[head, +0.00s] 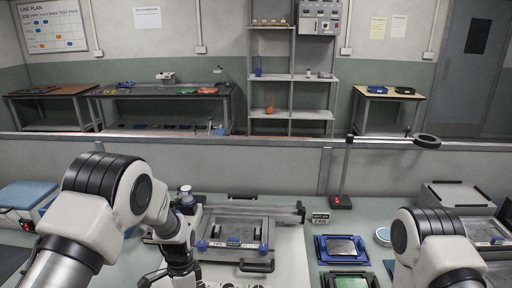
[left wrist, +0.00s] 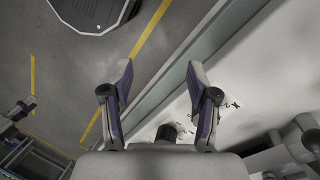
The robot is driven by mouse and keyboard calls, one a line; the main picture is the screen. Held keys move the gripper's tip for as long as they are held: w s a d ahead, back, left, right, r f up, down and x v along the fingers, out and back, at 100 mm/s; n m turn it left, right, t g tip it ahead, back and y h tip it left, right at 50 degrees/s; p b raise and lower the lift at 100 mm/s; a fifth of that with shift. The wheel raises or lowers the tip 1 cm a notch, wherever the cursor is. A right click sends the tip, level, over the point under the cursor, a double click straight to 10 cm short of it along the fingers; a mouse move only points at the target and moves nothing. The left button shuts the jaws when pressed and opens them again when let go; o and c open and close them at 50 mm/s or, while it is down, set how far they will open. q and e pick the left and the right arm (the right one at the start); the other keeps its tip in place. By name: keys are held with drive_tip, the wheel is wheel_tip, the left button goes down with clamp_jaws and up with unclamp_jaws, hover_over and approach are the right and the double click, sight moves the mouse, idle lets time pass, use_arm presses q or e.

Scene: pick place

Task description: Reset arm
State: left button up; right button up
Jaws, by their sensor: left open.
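My left arm (head: 110,195) comes in from the left in the head view and bends down over the front of the bench. In the left wrist view my left gripper (left wrist: 160,82) has its two fingers spread wide with nothing between them. Beyond the fingers are the bench edge and the grey floor. My right arm (head: 432,245) shows at the lower right of the head view. Its gripper is outside the picture.
A grey fixture (head: 235,233) with a handle stands on the bench right of my left arm. Blue tray (head: 321,252) and green tray (head: 350,281) lie further right. A lamp post (head: 345,170) stands behind. A blue-lidded box (head: 28,195) is at left.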

use_arm(q)
drive_tip(key=s+a+f+n+t, duration=0.1)
drive_tip(key=s+f+n, duration=0.3)
drive_tip(key=s, duration=0.5)
drive_tip(key=s+a+f+n+t+b, duration=0.1)
drive_tip(key=s+f+n, duration=0.3)
drive_tip(key=s, duration=0.5)
drive_tip(key=s+a+f+n, duration=0.3)
drive_tip(key=s+f+n, duration=0.1)
drive_tip(key=s, duration=0.5)
drive_tip(key=shift+s+a+f+t+b, duration=0.35)
drive_tip(key=shift+f+t, duration=0.05)
drive_tip(key=shift+f, duration=0.2)
